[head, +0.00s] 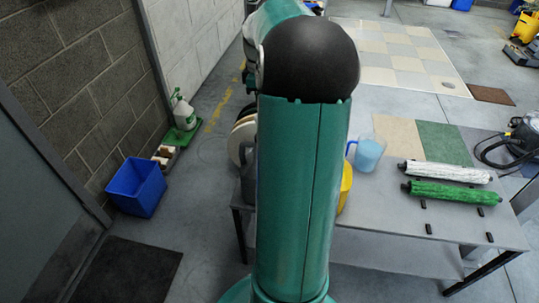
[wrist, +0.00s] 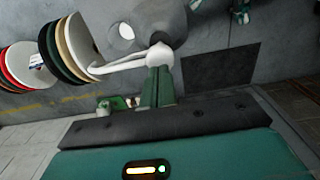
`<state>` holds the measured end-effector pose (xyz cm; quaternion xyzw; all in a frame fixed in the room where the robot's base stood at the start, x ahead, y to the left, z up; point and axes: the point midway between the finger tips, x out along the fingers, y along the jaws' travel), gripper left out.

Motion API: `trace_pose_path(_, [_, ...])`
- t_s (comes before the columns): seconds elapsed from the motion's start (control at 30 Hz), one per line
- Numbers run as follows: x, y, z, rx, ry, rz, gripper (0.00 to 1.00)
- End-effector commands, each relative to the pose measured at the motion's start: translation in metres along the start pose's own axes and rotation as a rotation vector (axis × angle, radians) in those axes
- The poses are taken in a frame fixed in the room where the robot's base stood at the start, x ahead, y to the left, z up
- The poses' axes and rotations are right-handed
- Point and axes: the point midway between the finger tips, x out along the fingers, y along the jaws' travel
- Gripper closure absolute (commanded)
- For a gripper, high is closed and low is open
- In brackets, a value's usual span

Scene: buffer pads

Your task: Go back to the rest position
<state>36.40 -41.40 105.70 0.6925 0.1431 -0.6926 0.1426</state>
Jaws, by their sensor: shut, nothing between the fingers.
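In the wrist view my gripper (wrist: 158,72) shows as two short green fingers above a dark bar. The fingers are together and hold nothing. Just beyond the fingertips is a white rounded knob (wrist: 159,57) with a curved white arm; I cannot tell whether the fingers touch it. A stack of round buffer pads (wrist: 72,48) in tan, black and green is at the upper left, with red and white discs (wrist: 25,66) further left. In the head view my green arm fills the middle and hides my gripper. Pale pads (head: 241,138) show partly behind it.
The grey table (head: 380,217) holds a blue jug (head: 366,152), a white roller (head: 445,172) and a green roller (head: 440,192). A blue bin (head: 137,187) and a spray bottle (head: 183,112) stand by the left wall. A vacuum (head: 522,140) is at the right.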

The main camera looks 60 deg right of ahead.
Motion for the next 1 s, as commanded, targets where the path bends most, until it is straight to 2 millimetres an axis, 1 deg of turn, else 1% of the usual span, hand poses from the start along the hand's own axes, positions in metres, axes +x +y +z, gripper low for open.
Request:
trace_pose_path(0.2, [-0.021,0.001,0.0,0.0,0.0,0.004,1.0])
trace_pose_path(0.4, [-0.037,0.0,0.0,0.0,0.0,0.003,1.0])
trace_pose_path(0.5, [-0.04,0.0,0.0,0.0,0.0,0.0,1.0])
trace_pose_path(0.83, [-0.04,-0.001,0.0,0.0,0.0,0.001,1.0])
trace_pose_path(0.93, [-0.043,-0.007,-0.008,0.001,-0.002,0.01,1.0])
trace_pose_path(0.97, [-0.045,-0.012,-0.013,0.004,-0.003,0.017,1.0])
trace_pose_path(1.0, [-0.049,-0.021,-0.022,0.007,-0.004,0.028,1.0])
